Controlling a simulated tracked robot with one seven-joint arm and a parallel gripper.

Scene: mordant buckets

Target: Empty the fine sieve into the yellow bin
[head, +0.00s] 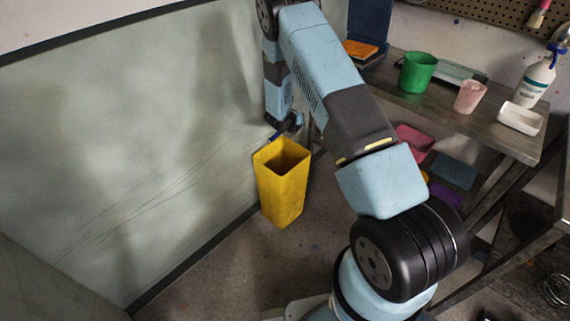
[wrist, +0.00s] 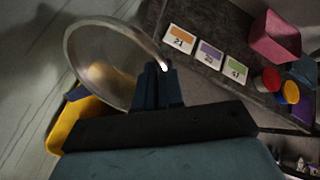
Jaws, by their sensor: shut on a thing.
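The fine sieve (wrist: 68,62) shows in the wrist view as a round, pale hoop with a see-through middle. My gripper (wrist: 158,72) is shut on its rim at the right side. I cannot tell whether anything lies in the mesh. The yellow bin (head: 283,198) stands upright on the floor by the pale wall in the head view, its open top dark inside. In the wrist view the yellow bin (wrist: 65,128) is partly hidden behind the sieve and my gripper. In the head view my arm's end is just above the bin's back rim; the sieve is not clear there.
A bench (head: 500,136) at the right holds a green bucket (head: 418,72), a pink cup (head: 469,97), a white tray (head: 521,118) and a spray bottle (head: 534,82). The wrist view shows numbered cards (wrist: 209,53) and a pink container (wrist: 275,38). Floor left of the bench is mostly clear.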

